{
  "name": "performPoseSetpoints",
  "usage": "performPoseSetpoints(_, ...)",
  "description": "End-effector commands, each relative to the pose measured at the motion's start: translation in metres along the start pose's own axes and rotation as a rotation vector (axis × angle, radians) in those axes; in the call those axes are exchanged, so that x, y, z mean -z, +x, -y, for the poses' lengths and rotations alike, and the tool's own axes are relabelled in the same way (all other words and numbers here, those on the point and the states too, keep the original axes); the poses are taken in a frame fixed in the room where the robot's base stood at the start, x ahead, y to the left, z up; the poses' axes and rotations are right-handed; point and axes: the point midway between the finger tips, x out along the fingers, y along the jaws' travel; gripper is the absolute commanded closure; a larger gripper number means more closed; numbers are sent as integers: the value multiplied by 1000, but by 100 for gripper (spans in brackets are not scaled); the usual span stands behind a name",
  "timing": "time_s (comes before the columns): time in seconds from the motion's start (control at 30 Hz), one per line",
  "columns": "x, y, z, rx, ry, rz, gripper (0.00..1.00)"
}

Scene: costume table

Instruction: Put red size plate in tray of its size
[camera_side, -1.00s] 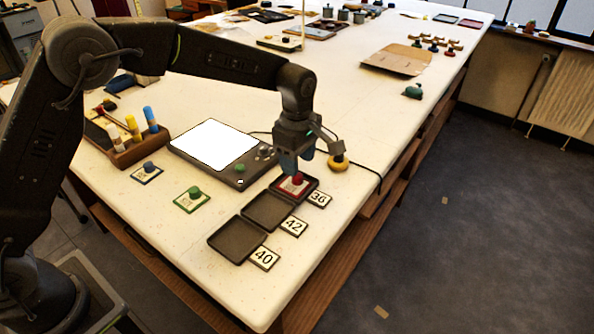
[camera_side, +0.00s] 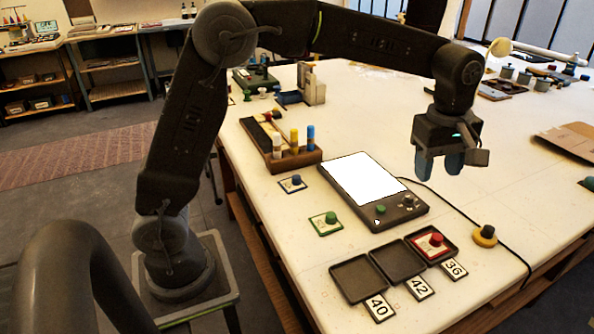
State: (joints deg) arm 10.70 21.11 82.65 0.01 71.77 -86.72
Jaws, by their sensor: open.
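The red plate (camera_side: 425,243), a small square with a red knob, lies inside the right-hand dark tray (camera_side: 450,254). A card reading 36 (camera_side: 455,269) lies in front of that tray. The middle tray (camera_side: 397,262), by the card 42 (camera_side: 420,288), is empty. The left tray (camera_side: 358,279), by the card 40 (camera_side: 379,307), is empty too. My gripper (camera_side: 440,166) is open and empty, pointing down. It is raised above the table, clear of the red plate. The number on the plate is too small to read.
A green-knobbed plate (camera_side: 325,224) and a blue-knobbed plate (camera_side: 293,184) lie left of a device with a white screen (camera_side: 366,178). A wooden rack with bottles (camera_side: 290,158) stands behind them. A yellow round thing with a black knob (camera_side: 484,236) sits right of the trays.

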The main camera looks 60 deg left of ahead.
Motion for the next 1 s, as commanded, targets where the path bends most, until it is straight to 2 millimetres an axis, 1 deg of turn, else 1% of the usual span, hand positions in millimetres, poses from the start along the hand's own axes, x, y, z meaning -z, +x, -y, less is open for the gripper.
performPoseSetpoints(0.03, 6, -17, 19, -34, 77, -5, 49)
performPoseSetpoints(0.07, 9, -24, 30, -51, 134, -10, 49)
performPoseSetpoints(0.1, 12, -33, 45, -73, 210, -17, 49)
performPoseSetpoints(0.17, 17, -44, 67, -106, 323, -33, 49)
performPoseSetpoints(0.2, 19, -49, 83, -128, 399, -47, 49)
performPoseSetpoints(0.27, 22, -56, 107, -158, 511, -72, 49)
performPoseSetpoints(0.3, 24, -59, 123, -176, 587, -90, 49)
performPoseSetpoints(0.37, 25, -60, 147, -201, 699, -122, 49)
performPoseSetpoints(0.4, 26, -60, 163, -216, 773, -146, 49)
performPoseSetpoints(0.47, 26, -57, 186, -235, 883, -184, 49)
performPoseSetpoints(0.5, 26, -54, 200, -245, 950, -210, 49)
performPoseSetpoints(0.6, 26, -44, 229, -260, 1102, -272, 49)
performPoseSetpoints(0.7, 25, -34, 249, -265, 1212, -320, 49)
performPoseSetpoints(0.8, 24, -28, 260, -265, 1279, -350, 49)
performPoseSetpoints(1.0, 24, -24, 265, -263, 1313, -363, 49)
